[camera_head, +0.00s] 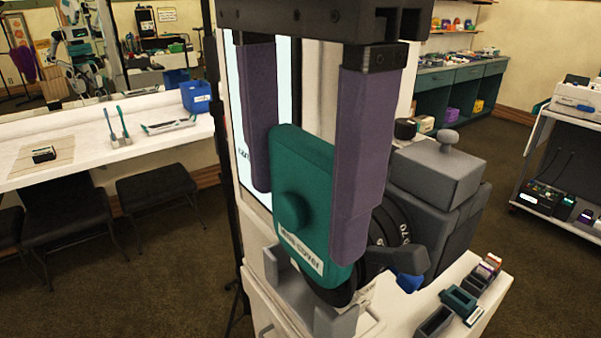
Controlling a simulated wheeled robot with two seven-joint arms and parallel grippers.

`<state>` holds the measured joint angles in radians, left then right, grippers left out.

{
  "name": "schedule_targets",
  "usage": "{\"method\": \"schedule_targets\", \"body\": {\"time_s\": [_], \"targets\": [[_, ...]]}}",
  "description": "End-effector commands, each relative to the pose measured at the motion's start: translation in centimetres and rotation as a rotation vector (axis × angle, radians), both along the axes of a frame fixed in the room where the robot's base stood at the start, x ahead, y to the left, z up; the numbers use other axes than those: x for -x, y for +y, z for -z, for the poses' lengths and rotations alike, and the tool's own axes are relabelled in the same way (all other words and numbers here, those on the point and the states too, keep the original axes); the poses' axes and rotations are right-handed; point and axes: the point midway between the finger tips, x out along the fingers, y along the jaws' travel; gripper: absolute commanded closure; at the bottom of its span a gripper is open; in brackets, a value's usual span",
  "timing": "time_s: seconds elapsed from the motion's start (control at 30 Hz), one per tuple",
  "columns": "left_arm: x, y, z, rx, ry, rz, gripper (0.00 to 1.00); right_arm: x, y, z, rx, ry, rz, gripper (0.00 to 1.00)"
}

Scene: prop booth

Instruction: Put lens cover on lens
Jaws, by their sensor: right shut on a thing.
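The lens cover (307,177) is a teal, rounded square plate with a round knob and a white label reading "lens cover". My right gripper (305,220) comes down from the top with two purple fingers, one on each side of the cover, and is shut on it. The cover is held upright, slightly tilted in the picture. The lens (388,232) is a black ring with white numbers, directly behind the cover and mostly hidden by it. I cannot tell whether cover and lens touch. The grey camera body (433,190) stands behind the lens. My left gripper is not in view.
A grey bracket (336,322) stands below the cover on a white stand. Small dark trays (458,302) sit at the stand's right edge. A white counter (90,165) with stools lies at left. A cart (570,150) stands at right, with open floor between.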

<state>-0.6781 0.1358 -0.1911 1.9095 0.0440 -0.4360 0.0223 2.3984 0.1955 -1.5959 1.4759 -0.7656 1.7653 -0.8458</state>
Motion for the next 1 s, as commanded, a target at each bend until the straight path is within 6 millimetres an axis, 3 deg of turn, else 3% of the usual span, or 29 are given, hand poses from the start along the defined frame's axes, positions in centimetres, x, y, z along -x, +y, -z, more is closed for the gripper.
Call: {"method": "schedule_targets", "body": {"time_s": [1.0], "targets": [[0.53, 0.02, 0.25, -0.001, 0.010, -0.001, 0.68, 0.02, 0.04, 0.78, -0.001, -0.001, 0.000, 0.54]]}}
